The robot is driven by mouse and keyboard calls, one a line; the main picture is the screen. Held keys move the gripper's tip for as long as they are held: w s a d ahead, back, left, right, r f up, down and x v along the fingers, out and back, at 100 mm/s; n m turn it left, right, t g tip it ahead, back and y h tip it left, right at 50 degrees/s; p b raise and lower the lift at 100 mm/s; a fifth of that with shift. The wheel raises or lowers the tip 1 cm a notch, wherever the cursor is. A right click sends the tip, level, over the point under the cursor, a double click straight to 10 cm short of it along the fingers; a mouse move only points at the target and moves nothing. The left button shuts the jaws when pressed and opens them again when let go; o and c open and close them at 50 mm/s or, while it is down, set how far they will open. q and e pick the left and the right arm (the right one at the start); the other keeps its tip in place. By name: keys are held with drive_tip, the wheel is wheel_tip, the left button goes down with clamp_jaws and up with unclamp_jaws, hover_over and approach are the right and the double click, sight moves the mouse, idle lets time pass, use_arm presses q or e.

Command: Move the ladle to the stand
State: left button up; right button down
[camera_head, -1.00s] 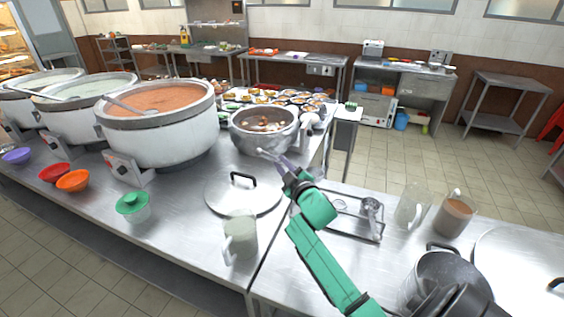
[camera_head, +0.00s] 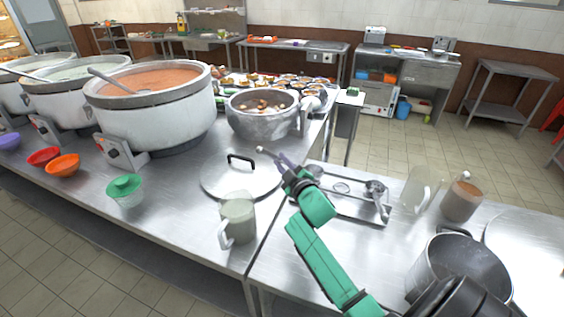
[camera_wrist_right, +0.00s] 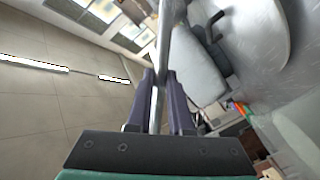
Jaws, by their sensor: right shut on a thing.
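My right gripper (camera_head: 274,160) is above the counter, between the pot lid and the metal stand. In the right wrist view its two fingers (camera_wrist_right: 160,90) are shut on a thin metal rod, which looks like the ladle's handle (camera_wrist_right: 165,45). The ladle's bowl cannot be made out in the head view. The stand (camera_head: 350,209) looks like a low metal tray with round metal parts, right of the gripper; my right arm partly covers its left side. My left gripper is not in view.
A lid (camera_head: 217,184) lies left of the gripper, with a glass mug (camera_head: 238,218) in front. A steel pot (camera_head: 262,122) stands behind. Two more mugs (camera_head: 421,187) (camera_head: 461,201) and a grey pot (camera_head: 450,270) are at right. Large congee stockpots (camera_head: 150,115) fill the left.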

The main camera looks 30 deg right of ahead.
drive_tip(key=shift+s+a, duration=0.15)
drive_tip(key=shift+s, duration=0.1)
idle(0.4)
drive_tip(key=c, duration=0.7)
unclamp_jaws()
drive_tip(key=shift+f, duration=0.1)
drive_tip(key=shift+c, duration=0.2)
drive_tip(key=s+a+b, duration=0.2)
drive_tip(key=s, duration=1.2)
drive_tip(key=shift+s+a+r, duration=0.2)
drive_tip(key=shift+r, duration=0.05)
